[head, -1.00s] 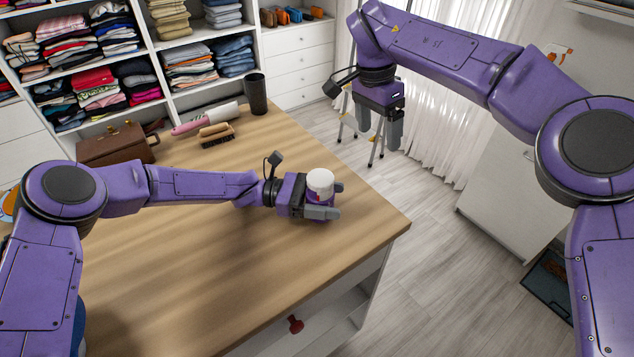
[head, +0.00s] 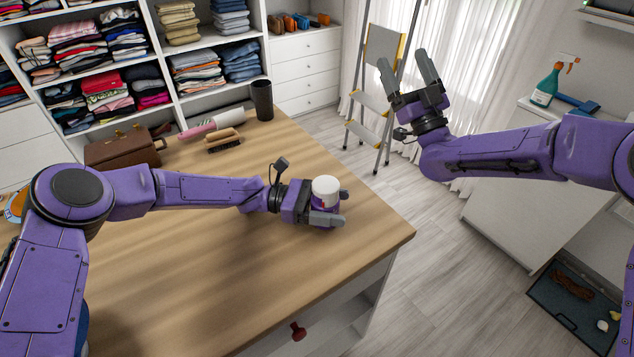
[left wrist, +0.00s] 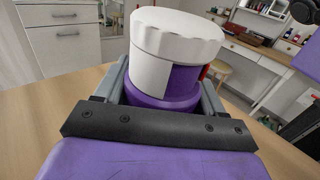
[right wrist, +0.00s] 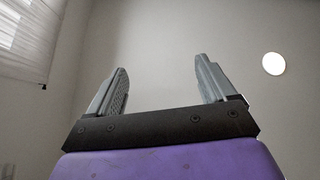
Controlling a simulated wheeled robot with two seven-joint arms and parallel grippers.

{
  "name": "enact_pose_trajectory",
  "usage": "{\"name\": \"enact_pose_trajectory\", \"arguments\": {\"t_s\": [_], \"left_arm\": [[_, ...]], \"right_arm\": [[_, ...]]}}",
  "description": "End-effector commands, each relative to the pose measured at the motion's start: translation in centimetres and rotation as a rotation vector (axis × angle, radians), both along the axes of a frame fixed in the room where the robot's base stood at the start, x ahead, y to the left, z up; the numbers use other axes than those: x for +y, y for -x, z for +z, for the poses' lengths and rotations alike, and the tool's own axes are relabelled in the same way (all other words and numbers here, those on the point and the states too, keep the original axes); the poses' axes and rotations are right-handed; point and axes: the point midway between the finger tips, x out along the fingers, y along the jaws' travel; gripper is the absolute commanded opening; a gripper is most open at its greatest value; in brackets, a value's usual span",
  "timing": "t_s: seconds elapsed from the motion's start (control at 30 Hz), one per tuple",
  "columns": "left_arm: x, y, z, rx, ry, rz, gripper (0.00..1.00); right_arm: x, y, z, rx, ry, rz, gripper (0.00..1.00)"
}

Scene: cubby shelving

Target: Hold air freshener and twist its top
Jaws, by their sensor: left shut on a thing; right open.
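The air freshener (head: 325,190) is a small purple and white can with a white ridged top. It is upright at the right end of the wooden table. My left gripper (head: 329,206) is shut on its body from the left. The left wrist view shows the air freshener (left wrist: 175,60) between the fingers, its white top clear above them. Its base is hidden. My right gripper (head: 408,69) is open and empty, raised beyond the table's right side with fingers pointing up. In the right wrist view the open fingers (right wrist: 161,85) have only wall and ceiling behind them.
The wooden table (head: 200,270) is clear around the can. A brown case (head: 122,149), a brush (head: 224,140), a pink-handled roller (head: 205,125) and a black cup (head: 262,100) stand at its back. A stepladder (head: 378,95) stands behind my right gripper.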

Motion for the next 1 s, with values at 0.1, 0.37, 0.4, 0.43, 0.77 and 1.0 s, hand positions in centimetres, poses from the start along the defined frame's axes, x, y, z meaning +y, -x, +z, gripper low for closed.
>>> {"name": "enact_pose_trajectory", "arguments": {"t_s": [0.1,0.37,0.4,0.43,0.77,1.0], "left_arm": [[0.0,0.0,0.0,0.000,0.000,0.000,0.33],[0.0,0.0,0.0,0.000,0.000,0.000,0.33],[0.0,0.0,0.0,0.000,0.000,0.000,0.33],[0.0,0.0,0.0,0.000,0.000,0.000,0.33],[0.0,0.0,0.0,0.000,0.000,0.000,0.33],[0.0,0.0,0.0,0.000,0.000,0.000,0.33]], "right_arm": [[3.1,3.5,-4.9,0.100,0.166,0.295,0.84],[5.3,12.9,-15.6,0.409,0.454,0.785,0.84],[5.2,13.9,-16.6,0.444,0.481,0.824,0.84],[5.2,14.5,-17.2,0.465,0.497,0.849,0.84],[8.6,15.7,-18.7,0.517,0.540,0.913,0.84],[14.2,14.8,-18.6,0.516,0.538,0.911,0.84]]}}
